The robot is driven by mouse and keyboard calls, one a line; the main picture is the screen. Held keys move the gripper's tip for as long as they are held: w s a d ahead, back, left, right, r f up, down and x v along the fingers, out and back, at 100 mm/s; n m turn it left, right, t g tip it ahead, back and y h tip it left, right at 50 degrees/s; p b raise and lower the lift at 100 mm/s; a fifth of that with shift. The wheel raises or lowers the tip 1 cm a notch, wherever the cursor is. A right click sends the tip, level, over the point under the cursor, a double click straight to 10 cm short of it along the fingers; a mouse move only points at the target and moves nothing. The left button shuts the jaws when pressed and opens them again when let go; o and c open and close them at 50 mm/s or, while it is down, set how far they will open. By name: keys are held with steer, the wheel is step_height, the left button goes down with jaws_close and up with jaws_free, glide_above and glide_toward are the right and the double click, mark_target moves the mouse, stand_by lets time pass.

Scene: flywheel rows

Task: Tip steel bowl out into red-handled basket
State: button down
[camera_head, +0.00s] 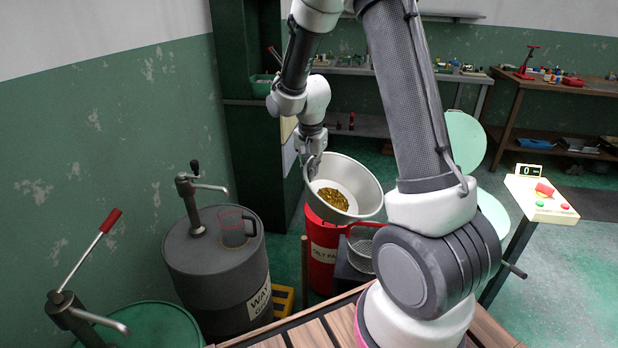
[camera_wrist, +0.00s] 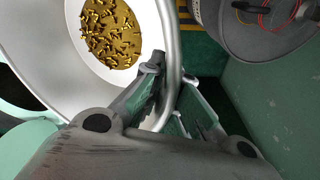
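The steel bowl (camera_head: 363,187) is held up in the air by its rim, tilted, with a heap of small brass-coloured parts (camera_head: 333,199) inside. My gripper (camera_head: 315,172) is shut on the bowl's left rim; the wrist view shows the fingers (camera_wrist: 172,88) either side of the rim of the bowl (camera_wrist: 158,25). The brass parts (camera_wrist: 110,35) lie together on the bowl's floor. The wire mesh basket (camera_head: 360,247) with a red handle (camera_head: 370,224) is below and slightly right of the bowl. My arm and the bowl hide part of it.
A red bin (camera_head: 322,262) with a partly hidden label stands under the bowl, left of the basket. A grey drum (camera_head: 215,265) with a hand pump and a jug (camera_head: 233,232) is at left. A green drum (camera_head: 150,325) is at the lower left. A counter stand (camera_head: 540,198) is at right.

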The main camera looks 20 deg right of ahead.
steer(key=shift+s+d+r+t+y, duration=0.15)
steer(key=shift+r+t+y, duration=0.15)
steer(key=shift+r, duration=0.35)
steer(key=shift+s+d+r+t+y, duration=0.1)
steer(key=shift+d+r+t+y, duration=0.15)
steer(key=shift+r, duration=0.35)
steer(key=s+d+r+t+y, duration=0.3)
steer(key=s+d+t+y, duration=0.1)
steer(key=s, duration=0.4)
steer(key=s+d+r+m+t+y, duration=0.1)
steer(key=s+d+r+t+y, duration=0.2)
steer(key=s+d+t, duration=0.4)
steer(key=shift+s+d+y, duration=0.35)
steer(key=shift+s+d, duration=0.1)
steer(key=shift+d, duration=0.25)
stand_by(2.2)
